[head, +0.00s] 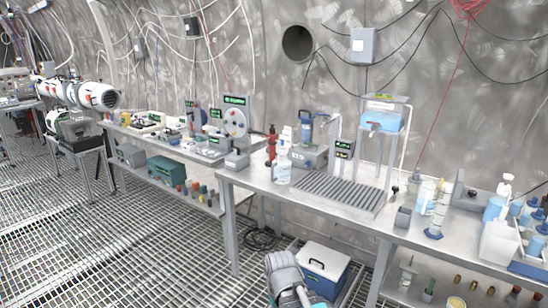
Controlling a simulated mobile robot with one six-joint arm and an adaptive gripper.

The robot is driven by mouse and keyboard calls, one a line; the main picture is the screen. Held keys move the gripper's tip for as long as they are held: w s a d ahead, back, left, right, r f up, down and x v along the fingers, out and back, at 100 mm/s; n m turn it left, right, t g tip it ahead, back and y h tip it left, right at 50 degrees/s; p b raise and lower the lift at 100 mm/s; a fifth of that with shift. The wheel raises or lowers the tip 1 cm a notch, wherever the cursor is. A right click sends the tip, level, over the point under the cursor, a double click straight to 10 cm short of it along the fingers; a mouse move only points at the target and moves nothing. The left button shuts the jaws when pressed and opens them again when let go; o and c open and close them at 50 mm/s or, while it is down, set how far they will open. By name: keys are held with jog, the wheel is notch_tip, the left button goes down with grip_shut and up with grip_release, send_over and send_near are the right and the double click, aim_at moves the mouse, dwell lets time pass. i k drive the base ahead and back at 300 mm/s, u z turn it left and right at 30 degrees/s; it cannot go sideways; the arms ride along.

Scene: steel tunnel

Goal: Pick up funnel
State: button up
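I cannot make out a funnel for sure in the head view. Several small blue pieces (538,214), some of them tapered, stand in the group at the far right end of the near steel bench (255,180). They are too small to tell whether one is a funnel. Part of my arm shows at the bottom middle, in front of the bench. My gripper is not in view.
A bottle (282,168), a ribbed rack (335,193) and a blue tank (382,121) stand further left. A blue cooler (322,272) is on the grated floor, which is open at left.

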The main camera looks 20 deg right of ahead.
aim_at(282, 152)
jog(key=u, duration=0.45)
jog(key=k, duration=0.5)
jog(key=u, duration=0.8)
jog(key=k, duration=0.6)
jog(key=z, duration=0.05)
jog(key=i, duration=1)
jog(key=z, duration=1.1)
jog(key=i, duration=0.85)
jog(key=z, duration=0.4)
jog(key=i, duration=0.65)
jog(key=z, duration=0.15)
